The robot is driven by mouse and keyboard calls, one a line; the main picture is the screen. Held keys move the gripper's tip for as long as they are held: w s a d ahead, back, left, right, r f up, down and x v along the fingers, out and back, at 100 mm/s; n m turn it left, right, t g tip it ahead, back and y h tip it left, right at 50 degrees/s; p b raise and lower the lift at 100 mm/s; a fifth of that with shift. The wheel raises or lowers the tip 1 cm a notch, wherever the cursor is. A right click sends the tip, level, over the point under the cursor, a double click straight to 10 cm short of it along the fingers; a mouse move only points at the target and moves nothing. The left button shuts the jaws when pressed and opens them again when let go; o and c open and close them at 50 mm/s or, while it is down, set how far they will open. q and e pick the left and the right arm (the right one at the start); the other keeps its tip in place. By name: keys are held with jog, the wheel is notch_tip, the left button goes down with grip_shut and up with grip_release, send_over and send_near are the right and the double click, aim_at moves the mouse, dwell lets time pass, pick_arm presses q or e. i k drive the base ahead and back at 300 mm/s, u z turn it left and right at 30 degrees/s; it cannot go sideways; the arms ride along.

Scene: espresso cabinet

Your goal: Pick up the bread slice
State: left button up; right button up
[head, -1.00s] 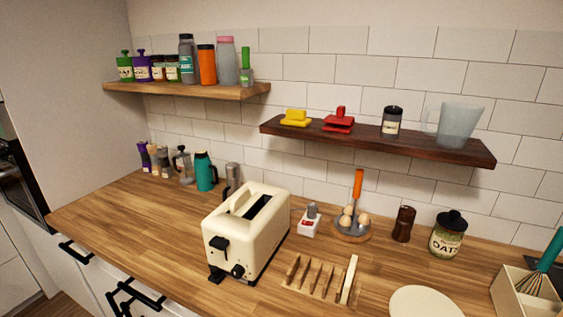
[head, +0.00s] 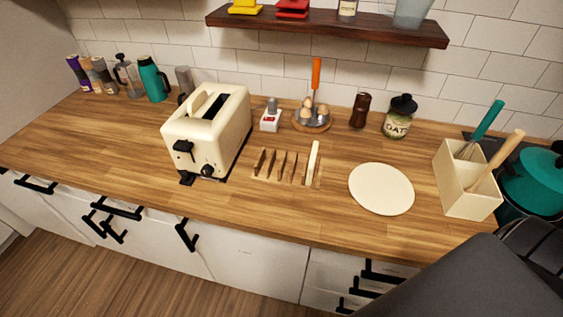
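A pale bread slice (head: 313,163) stands upright at the right end of a wooden toast rack (head: 275,168) on the counter. The rack's other slots look empty. A cream toaster (head: 207,130) stands to the left of the rack. A round white plate (head: 381,189) lies flat to the right of the slice and is empty. Neither gripper is in view. A dark part of my own body fills the lower right corner, well apart from the slice.
An egg holder (head: 312,118), a brown mill (head: 359,110) and an oats jar (head: 398,117) stand behind the rack. A cream utensil box (head: 467,183) and a teal pot (head: 540,180) are at the right. The counter (head: 95,165) left of the toaster is clear in front.

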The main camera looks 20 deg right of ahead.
aim_at(315, 148)
jog(key=u, duration=0.05)
jog(key=k, duration=0.65)
jog(key=z, duration=0.85)
